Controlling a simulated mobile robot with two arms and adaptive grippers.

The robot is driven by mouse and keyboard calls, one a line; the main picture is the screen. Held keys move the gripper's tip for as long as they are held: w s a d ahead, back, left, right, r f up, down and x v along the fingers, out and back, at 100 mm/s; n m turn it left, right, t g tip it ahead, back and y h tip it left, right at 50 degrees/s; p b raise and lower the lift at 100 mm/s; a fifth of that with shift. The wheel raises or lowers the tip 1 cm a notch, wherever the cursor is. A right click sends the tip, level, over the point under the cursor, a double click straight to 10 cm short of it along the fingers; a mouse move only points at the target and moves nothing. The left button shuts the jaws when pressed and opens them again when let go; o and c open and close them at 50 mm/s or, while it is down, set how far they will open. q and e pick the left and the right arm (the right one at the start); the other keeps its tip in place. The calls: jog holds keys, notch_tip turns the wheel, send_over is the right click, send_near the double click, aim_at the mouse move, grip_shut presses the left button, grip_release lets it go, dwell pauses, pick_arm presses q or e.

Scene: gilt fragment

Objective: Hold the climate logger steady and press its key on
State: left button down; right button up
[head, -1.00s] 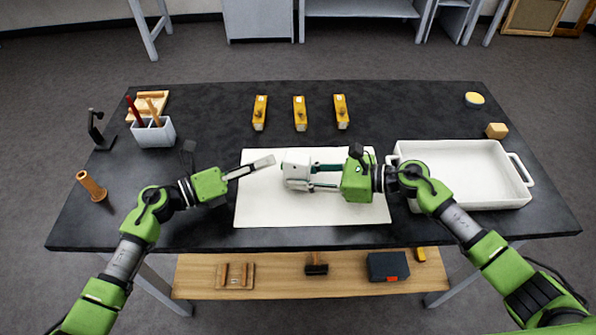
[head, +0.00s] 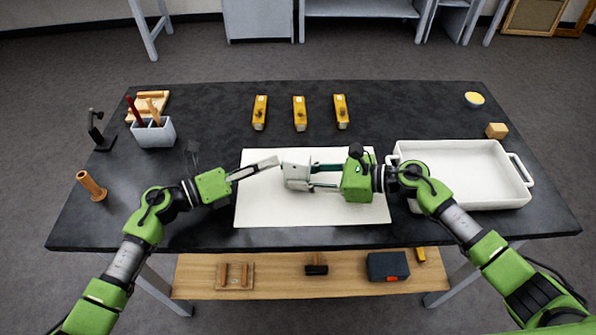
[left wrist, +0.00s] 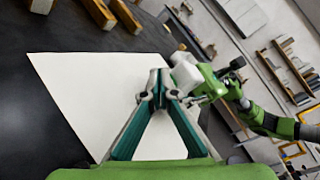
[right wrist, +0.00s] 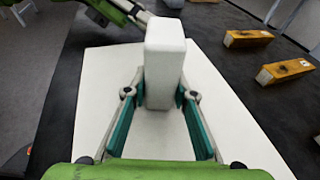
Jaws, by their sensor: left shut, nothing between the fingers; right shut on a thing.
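The climate logger (head: 296,171) is a small white box held above the white mat (head: 262,212). My right gripper (head: 312,176) is shut on it from the right. In the right wrist view the logger (right wrist: 165,62) stands upright between the two fingers (right wrist: 160,95), its plain back towards the camera. My left gripper (head: 276,162) is shut and empty, its tips close to the logger's left side. In the left wrist view the shut fingertips (left wrist: 157,88) are just before the logger (left wrist: 186,72). Whether they touch it I cannot tell. The key is not visible.
Several yellow blocks (head: 299,114) stand behind the mat. A pen holder (head: 153,133) and a wooden peg (head: 91,186) are at the left.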

pick_arm(q)
jog(key=shift+s+d, duration=0.1)
jog(key=shift+d, duration=0.25)
dwell(0.3)
jog(key=shift+a, duration=0.1)
jog(key=shift+w+a, duration=0.2)
jog(key=shift+a, duration=0.45)
jog(key=shift+w+a, duration=0.3)
jog(key=shift+a, duration=0.65)
jog(key=shift+w+a, duration=0.25)
jog(key=shift+a, duration=0.75)
jog(key=shift+w+a, duration=0.3)
jog(key=shift+a, duration=0.65)
pick_arm(e)
jog(key=o, duration=0.9)
